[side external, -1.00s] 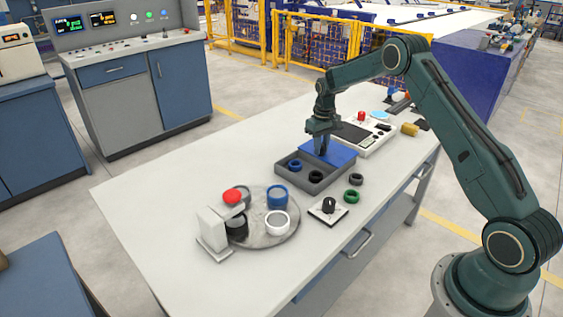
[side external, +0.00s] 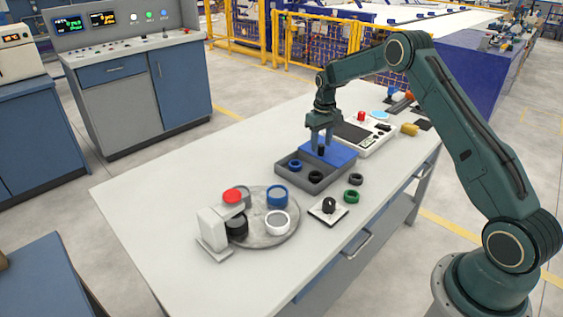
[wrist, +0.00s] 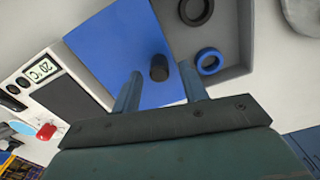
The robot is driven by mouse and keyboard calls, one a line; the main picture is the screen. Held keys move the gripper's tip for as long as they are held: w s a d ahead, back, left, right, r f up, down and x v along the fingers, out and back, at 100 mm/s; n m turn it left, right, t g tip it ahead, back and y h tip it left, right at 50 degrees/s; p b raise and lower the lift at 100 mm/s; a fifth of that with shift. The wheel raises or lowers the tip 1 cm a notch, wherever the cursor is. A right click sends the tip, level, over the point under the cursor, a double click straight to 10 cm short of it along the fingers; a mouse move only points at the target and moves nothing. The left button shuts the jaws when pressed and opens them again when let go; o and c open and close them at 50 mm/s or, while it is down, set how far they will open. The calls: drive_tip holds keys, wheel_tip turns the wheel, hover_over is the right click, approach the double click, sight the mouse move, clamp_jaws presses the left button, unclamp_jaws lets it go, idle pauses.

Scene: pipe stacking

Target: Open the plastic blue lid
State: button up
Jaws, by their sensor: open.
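The blue lid (side external: 342,153) is a flat square panel covering the far part of a grey box (side external: 318,190); it also shows in the wrist view (wrist: 105,45). A dark cylindrical knob (wrist: 159,67) stands on the lid near its edge. My gripper (side external: 320,146) is over the lid, pointing down. In the wrist view my gripper (wrist: 159,72) is open, with one finger on each side of the knob and a gap visible on both sides. I cannot tell exactly how low the fingertips are against the knob.
The uncovered part of the box holds a blue ring (wrist: 210,61) and a black ring (wrist: 196,10). A white device with a display (side external: 364,136) stands close beyond the lid. A round metal plate (side external: 257,238) with rings lies nearer; the table's left side is clear.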

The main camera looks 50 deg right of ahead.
wheel_tip(320, 180, up, 12)
idle(0.5)
drive_tip(key=shift+r, duration=0.1)
drive_tip(key=s+a+r+n+t, duration=0.1)
drive_tip(key=s+a+r+t, duration=0.2)
drive_tip(key=s+a+r, duration=1.2)
drive_tip(key=s+a+f+t, duration=0.1)
drive_tip(key=s+a, duration=0.2)
drive_tip(key=s, duration=0.8)
drive_tip(key=s+a+f+n+t, duration=0.1)
drive_tip(key=s+a, duration=0.3)
drive_tip(key=s, duration=0.6)
drive_tip(key=shift+s+a+f+t, duration=0.2)
drive_tip(key=shift+s+f+t, duration=0.15)
drive_tip(key=shift+f, duration=0.2)
